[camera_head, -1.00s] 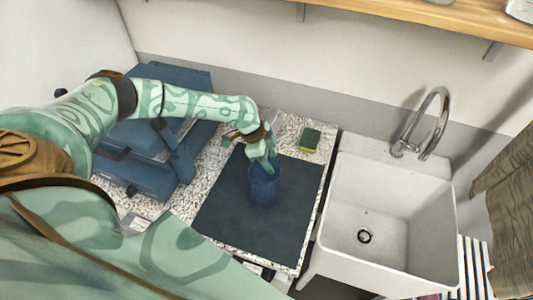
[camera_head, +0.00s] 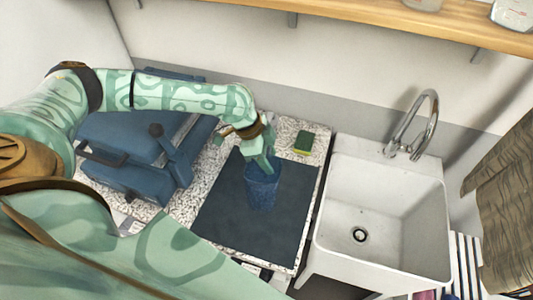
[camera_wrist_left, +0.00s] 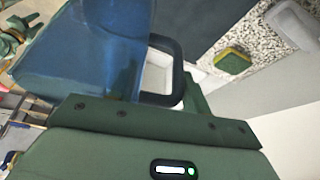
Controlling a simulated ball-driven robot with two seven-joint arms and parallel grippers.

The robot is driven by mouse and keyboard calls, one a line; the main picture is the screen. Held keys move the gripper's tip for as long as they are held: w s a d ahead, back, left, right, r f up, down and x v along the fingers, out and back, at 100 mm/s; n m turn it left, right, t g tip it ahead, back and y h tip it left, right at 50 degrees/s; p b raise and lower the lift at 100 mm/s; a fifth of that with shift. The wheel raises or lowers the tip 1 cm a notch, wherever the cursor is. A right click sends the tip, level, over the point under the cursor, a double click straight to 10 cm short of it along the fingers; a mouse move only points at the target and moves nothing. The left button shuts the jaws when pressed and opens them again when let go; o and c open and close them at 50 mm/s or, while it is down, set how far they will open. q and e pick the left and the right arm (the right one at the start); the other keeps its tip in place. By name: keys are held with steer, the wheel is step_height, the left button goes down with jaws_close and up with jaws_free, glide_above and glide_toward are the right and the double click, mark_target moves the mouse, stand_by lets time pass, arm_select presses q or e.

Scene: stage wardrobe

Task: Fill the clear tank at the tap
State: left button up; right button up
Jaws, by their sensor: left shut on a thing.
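The tank (camera_head: 262,187) is a see-through blue vessel above the dark mat (camera_head: 220,205). I cannot tell whether it touches the mat. My left gripper (camera_head: 262,160) is shut on the top of the tank. In the left wrist view the tank (camera_wrist_left: 85,45) fills the upper left, beside the green gripper. The curved metal tap (camera_head: 428,120) stands behind the white sink (camera_head: 383,205), to the right of the tank. The sink looks empty, with its drain showing. My right gripper is not in view.
A blue appliance (camera_head: 135,135) stands left of the mat, partly behind my left arm. A green and yellow sponge (camera_head: 303,143) lies on the speckled counter (camera_head: 318,130). A wooden shelf (camera_head: 390,15) runs above. A brown curtain (camera_head: 503,195) hangs at the right.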

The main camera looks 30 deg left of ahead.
mark_target(278, 183)
arm_select(q)
steer(key=shift+s+d+r+p, duration=0.15)
steer(key=shift+s+d+r, duration=0.45)
steer(key=shift+s+d, duration=0.4)
steer(key=shift+s+d+r+p, duration=0.1)
steer(key=shift+s+d+r, duration=0.65)
steer(key=shift+s, duration=0.45)
steer(key=shift+s+d+r+p, duration=0.15)
steer(key=shift+s+d+r, duration=0.35)
steer(key=shift+s+d, duration=0.55)
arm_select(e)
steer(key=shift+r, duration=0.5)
arm_select(q)
steer(key=shift+s, duration=0.1)
